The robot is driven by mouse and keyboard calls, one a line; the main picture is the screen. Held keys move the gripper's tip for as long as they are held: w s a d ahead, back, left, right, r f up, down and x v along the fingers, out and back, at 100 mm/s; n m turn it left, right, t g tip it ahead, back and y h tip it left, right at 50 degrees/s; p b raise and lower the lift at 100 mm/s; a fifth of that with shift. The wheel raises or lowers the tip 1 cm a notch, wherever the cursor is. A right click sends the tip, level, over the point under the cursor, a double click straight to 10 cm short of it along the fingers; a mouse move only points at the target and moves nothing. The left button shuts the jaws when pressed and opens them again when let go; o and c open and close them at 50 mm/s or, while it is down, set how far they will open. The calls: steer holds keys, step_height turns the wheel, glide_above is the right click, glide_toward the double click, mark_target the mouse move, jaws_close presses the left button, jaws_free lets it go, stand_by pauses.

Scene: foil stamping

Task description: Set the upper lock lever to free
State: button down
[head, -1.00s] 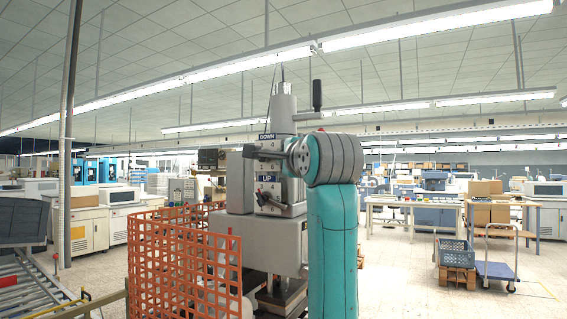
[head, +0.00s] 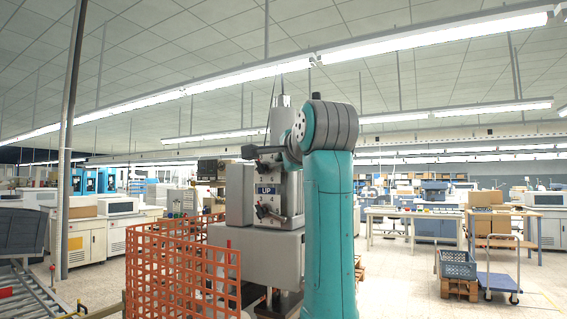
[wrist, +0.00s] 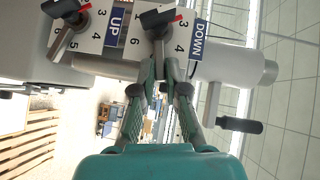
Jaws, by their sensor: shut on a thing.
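The grey stamping machine (head: 240,195) stands ahead, with its control face turned partly to the right. In the wrist view, which is turned sideways, the upper lock lever (wrist: 160,22) has a black knob with a red mark beside the DOWN label (wrist: 196,40). My gripper (wrist: 161,66) is shut on the end of this lever. The lower lever (wrist: 66,35) sits apart, beside the UP label (wrist: 115,27); it also shows in the head view (head: 266,211). In the head view, my arm hides the gripper's fingertips and the DOWN label.
An orange mesh fence (head: 180,265) stands in front of the machine at the left. A crank handle (wrist: 240,125) sticks out near the machine's top.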

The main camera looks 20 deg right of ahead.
steer(key=c, duration=1.2)
jaws_free()
steer(key=s+r, duration=0.1)
steer(key=s, duration=1)
steer(key=shift+s+a+r, duration=0.25)
steer(key=shift+s+r, duration=0.1)
steer(key=shift+s, duration=0.05)
